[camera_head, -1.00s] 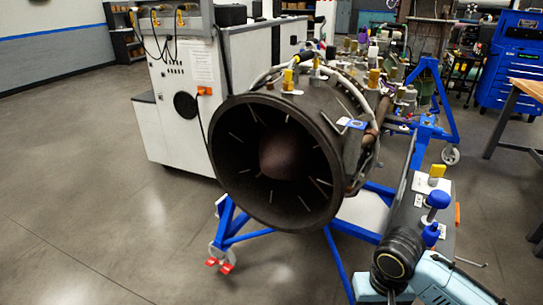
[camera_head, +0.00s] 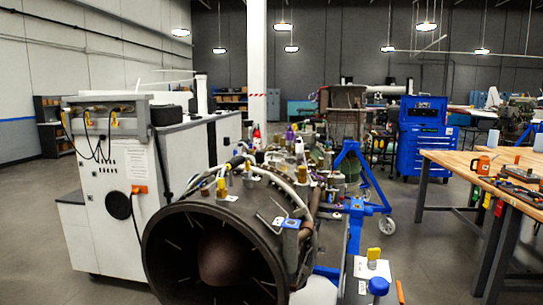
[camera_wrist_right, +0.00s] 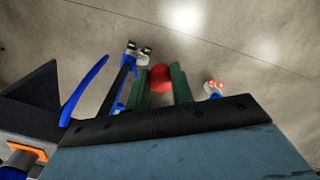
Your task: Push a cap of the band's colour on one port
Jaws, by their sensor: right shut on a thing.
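The engine (camera_head: 222,252) faces me with its round dark opening at the lower middle of the head view. Several yellow-capped ports, such as one on top (camera_head: 221,188), stand on it. A blue tag (camera_head: 291,223) is on its right side; I cannot make out a port band there. On a tray (camera_head: 361,287) at lower right are a yellow cap (camera_head: 374,254) and a blue cap (camera_head: 379,286). In the right wrist view my right gripper (camera_wrist_right: 161,76) is shut on a red cap (camera_wrist_right: 161,79), held between its green fingers above the floor. My left gripper is not in view.
A white cabinet (camera_head: 130,190) with cables stands left of the engine. The blue stand frame (camera_head: 353,170) is behind it. A wooden workbench (camera_head: 455,162) is at right, a blue tool chest (camera_head: 422,140) at the back. Floor at the left is clear.

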